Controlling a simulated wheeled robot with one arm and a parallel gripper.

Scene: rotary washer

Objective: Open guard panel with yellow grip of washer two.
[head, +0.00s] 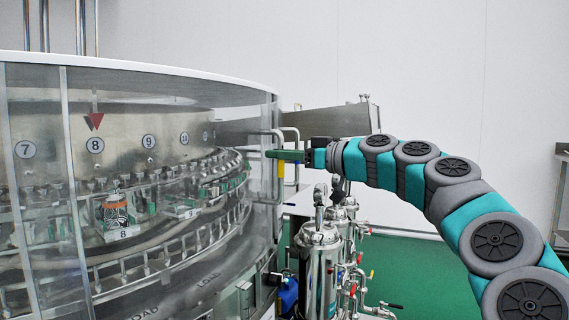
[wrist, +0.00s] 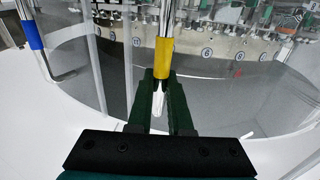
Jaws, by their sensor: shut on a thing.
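The washer (head: 150,75) is a large round machine with a clear curved guard and a white top rim, filling the left of the head view. A metal handle with a yellow grip (head: 281,168) stands upright at the guard's right edge. In the wrist view the yellow grip (wrist: 164,58) sits between the tips of my green fingers. My gripper (head: 279,156) reaches in from the right and is shut on the yellow grip; it also shows in the wrist view (wrist: 163,80). The clear guard panel (wrist: 215,85) lies beyond the fingers.
A second handle with a blue grip (wrist: 33,36) is at the upper left of the wrist view. Steel filter housings (head: 318,255) with pipes and valves stand below my arm. Green floor (head: 405,270) is clear to their right. A metal table (head: 562,150) stands at the far right.

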